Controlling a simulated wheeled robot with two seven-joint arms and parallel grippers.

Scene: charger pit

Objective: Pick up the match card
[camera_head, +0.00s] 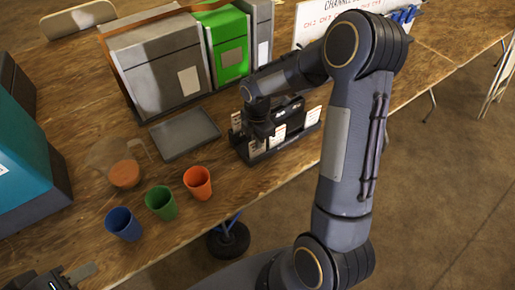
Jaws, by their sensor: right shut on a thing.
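A black card holder (290,143) stands near the table's front edge, with several small white cards upright along it. My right gripper (260,136) reaches down over the holder's left part. My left gripper (78,274) shows only partly at the bottom left corner, away from the cards.
Blue (122,224), green (161,203) and orange (197,183) cups stand left of the holder. A glass jug (123,170) and a flat grey tray (185,133) lie behind. Grey (160,75) and green (229,45) binders and a white sign (325,18) stand at the back.

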